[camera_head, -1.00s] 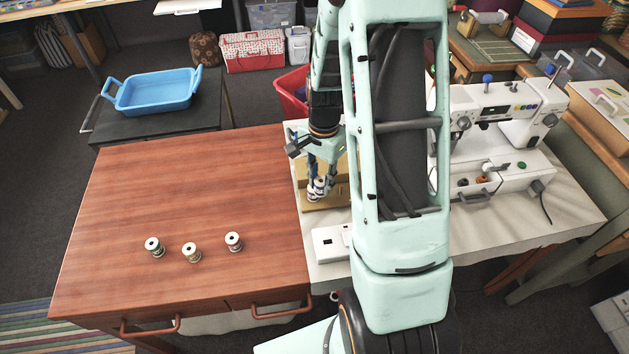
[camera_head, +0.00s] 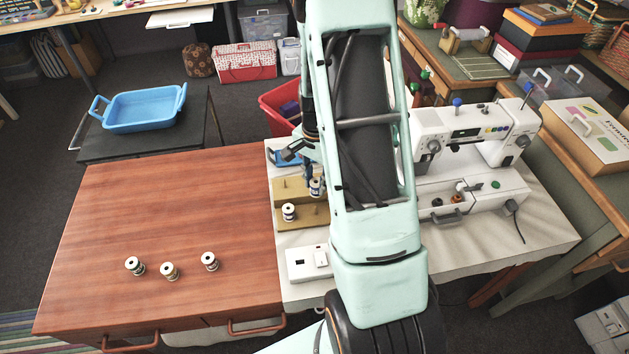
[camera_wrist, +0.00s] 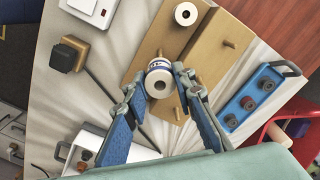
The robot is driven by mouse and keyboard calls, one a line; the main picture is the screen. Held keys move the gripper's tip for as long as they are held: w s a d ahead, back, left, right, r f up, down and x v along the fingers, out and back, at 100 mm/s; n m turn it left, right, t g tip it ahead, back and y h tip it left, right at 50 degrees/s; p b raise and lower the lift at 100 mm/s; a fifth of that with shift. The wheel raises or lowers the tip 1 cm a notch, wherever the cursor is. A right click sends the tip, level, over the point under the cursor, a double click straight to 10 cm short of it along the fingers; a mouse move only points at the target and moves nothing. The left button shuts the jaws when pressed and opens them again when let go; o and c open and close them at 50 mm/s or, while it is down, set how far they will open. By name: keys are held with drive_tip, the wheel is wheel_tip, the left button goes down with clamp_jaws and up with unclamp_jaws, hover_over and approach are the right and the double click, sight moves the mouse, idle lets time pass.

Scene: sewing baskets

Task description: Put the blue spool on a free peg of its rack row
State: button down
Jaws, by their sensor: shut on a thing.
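My gripper (camera_wrist: 160,74) is shut on the blue spool (camera_wrist: 158,88), which has white ends and a dark blue band, in the wrist view. It holds the spool over the near end of the stepped wooden rack (camera_wrist: 148,28); I cannot tell whether a peg is inside it. One bare peg (camera_wrist: 159,53) stands just beyond the spool, another (camera_wrist: 229,44) on the other step, and one (camera_wrist: 178,113) near the right finger. Another white-ended spool (camera_wrist: 185,14) sits on the rack; it also shows in the head view (camera_head: 288,212). There my arm partly hides the rack (camera_head: 310,217).
Three spools (camera_head: 169,271) stand on the brown wooden table (camera_head: 170,200). A blue tray of dark knobs or spools (camera_wrist: 250,97) lies beside the rack. A white switch box (camera_head: 309,262) is in front of it, and a sewing machine (camera_head: 470,130) stands to the right.

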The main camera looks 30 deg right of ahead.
sight(316, 196)
drive_tip(key=shift+f+b, duration=2.05)
drive_tip(key=shift+f, duration=1.05)
drive_tip(key=shift+f+b, duration=1.75)
drive_tip(key=shift+f, duration=0.25)
drive_tip(key=c, duration=1.5)
unclamp_jaws()
drive_tip(key=shift+c, duration=0.2)
drive_tip(key=shift+r, duration=0.15)
wheel_tip(316, 196, up, 12)
